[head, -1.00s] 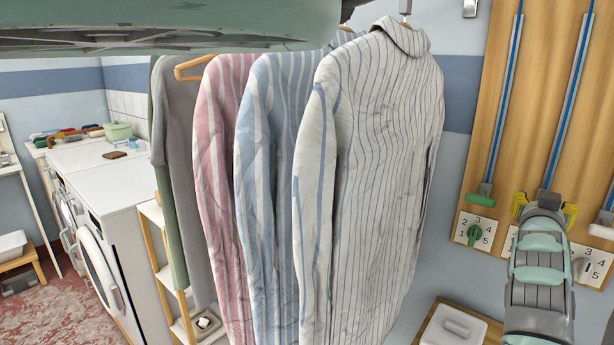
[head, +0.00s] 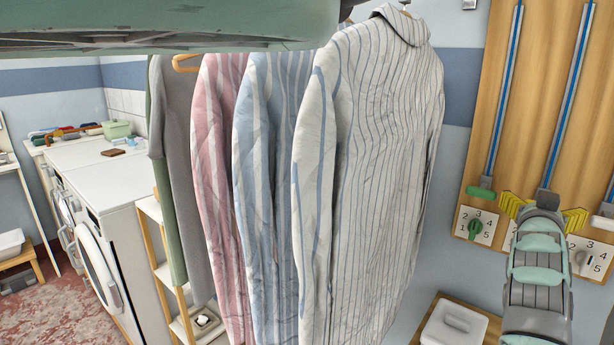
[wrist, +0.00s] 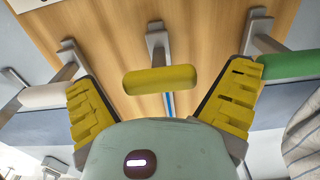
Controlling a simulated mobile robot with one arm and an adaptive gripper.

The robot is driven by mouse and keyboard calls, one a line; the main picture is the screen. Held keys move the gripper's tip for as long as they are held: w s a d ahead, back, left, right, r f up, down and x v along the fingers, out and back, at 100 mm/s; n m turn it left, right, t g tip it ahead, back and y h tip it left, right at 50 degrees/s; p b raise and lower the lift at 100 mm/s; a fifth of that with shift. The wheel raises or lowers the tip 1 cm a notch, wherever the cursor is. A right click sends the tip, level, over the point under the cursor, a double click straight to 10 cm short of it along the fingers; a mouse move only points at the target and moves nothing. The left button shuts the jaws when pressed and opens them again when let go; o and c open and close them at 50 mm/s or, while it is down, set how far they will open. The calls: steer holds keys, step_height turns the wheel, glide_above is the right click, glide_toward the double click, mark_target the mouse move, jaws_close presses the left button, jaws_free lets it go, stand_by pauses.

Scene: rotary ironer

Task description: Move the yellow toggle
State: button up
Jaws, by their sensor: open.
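The yellow toggle (wrist: 160,79) is a rounded bar on a grey stem, at the upper middle of the wrist view. My gripper (wrist: 163,98) is open, with one yellow ridged finger on either side of the toggle and a gap to each. I see no contact. In the head view my gripper (head: 544,208) is at the wooden panel, at the lower end of the middle blue-lined track (head: 573,95). It hides the yellow toggle there.
A green toggle (head: 481,192) is left of my gripper, above a numbered dial plate (head: 476,226). It also shows in the wrist view (wrist: 288,65). A pale toggle (wrist: 47,95) is on the other side. Striped shirts (head: 385,150) hang left of the panel (head: 530,60).

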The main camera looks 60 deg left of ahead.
steer(key=v, duration=1.2)
stand_by(0.3)
steer(key=shift+r, duration=0.1)
